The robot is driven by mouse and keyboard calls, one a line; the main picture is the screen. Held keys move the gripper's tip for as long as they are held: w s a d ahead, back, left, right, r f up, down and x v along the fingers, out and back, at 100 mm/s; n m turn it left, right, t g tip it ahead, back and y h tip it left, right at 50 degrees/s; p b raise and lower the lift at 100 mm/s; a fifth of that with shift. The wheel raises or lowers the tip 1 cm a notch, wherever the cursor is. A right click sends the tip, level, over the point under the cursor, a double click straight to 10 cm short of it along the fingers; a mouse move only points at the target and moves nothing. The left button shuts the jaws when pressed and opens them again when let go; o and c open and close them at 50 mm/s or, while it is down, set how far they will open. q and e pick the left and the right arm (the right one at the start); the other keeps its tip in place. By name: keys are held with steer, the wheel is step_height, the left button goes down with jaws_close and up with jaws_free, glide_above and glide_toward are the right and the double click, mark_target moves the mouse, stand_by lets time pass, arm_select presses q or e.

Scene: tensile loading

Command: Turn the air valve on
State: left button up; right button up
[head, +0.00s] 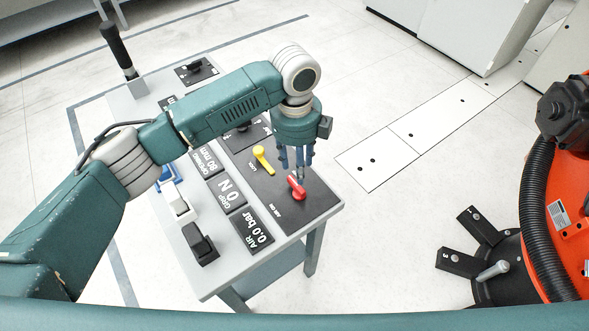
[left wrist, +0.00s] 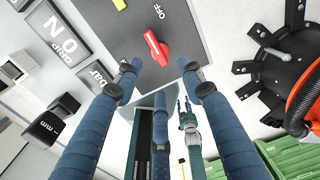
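The air valve is a red handle (head: 298,188) on the dark panel of the grey console. White lettering that seems to read "AIR ON" lies to its lower left in the head view. The red handle shows in the left wrist view (left wrist: 156,48), with an "OFF" label above it. My left gripper (head: 297,166) points down just above and behind the handle. Its blue fingers (left wrist: 160,75) are spread, with nothing between them; the handle lies beyond the tips, and I see no contact. The air display (head: 253,230) reads 0.0 bar.
A yellow lever (head: 263,160) stands close to the left of the gripper. Displays and black and white switches (head: 201,247) line the console's near side. A black upright grip (head: 116,45) rises at its far end. An orange machine with a black hose (head: 541,210) stands at right; floor between is clear.

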arm_select(q)
steer(key=r, duration=0.1)
glide_above(294, 185)
steer(key=shift+m, duration=0.3)
step_height(294, 185, down, 4)
steer(key=shift+f+p, duration=0.1)
steer(key=shift+p, duration=0.35)
step_height(294, 185, down, 5)
steer(key=shift+f+p, duration=0.1)
steer(key=shift+p, duration=0.2)
steer(key=shift+f, duration=0.45)
arm_select(e)
steer(key=shift+s+a+r, duration=0.1)
steer(key=shift+s+r, duration=0.3)
steer(key=shift+r, duration=0.4)
arm_select(q)
jaws_close()
